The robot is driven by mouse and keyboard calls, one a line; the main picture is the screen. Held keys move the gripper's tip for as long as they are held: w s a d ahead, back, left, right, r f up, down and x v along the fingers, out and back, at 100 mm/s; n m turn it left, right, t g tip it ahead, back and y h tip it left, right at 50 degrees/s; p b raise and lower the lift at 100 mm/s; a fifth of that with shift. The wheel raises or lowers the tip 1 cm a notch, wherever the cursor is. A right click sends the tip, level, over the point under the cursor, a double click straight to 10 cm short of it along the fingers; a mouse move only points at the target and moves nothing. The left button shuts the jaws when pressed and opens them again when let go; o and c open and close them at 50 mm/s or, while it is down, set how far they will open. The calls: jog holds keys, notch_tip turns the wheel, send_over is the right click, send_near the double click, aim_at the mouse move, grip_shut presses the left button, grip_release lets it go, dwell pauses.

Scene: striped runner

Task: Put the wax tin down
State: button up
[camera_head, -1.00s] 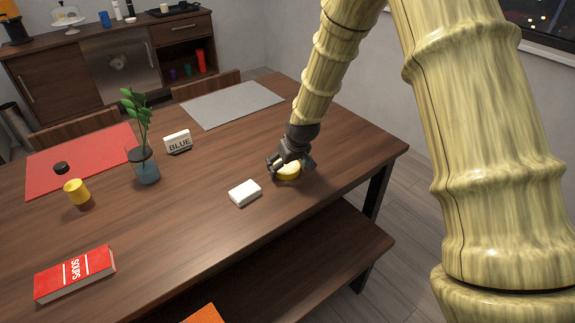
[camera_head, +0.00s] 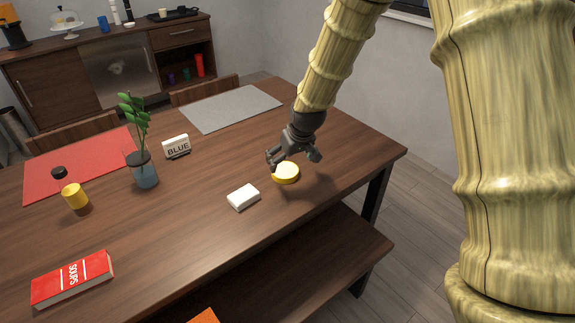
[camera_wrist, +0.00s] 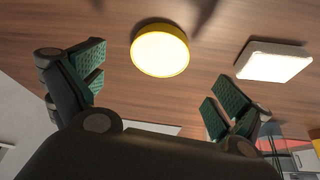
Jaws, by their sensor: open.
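The wax tin (camera_head: 286,173) is a round yellow tin with a pale top. It lies flat on the wooden table (camera_head: 215,215), towards its right end. It also shows in the wrist view (camera_wrist: 160,51), whole and clear of both fingers. My gripper (camera_head: 292,157) is just above and behind the tin in the head view, with its fingers spread apart. In the wrist view my gripper (camera_wrist: 150,95) has its green-padded fingers wide open with nothing between them.
A white box (camera_head: 243,196) lies left of the tin. A grey mat (camera_head: 230,107) lies behind. The table right of the tin is clear.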

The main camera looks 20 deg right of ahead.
jog(key=shift+v, duration=2.75)
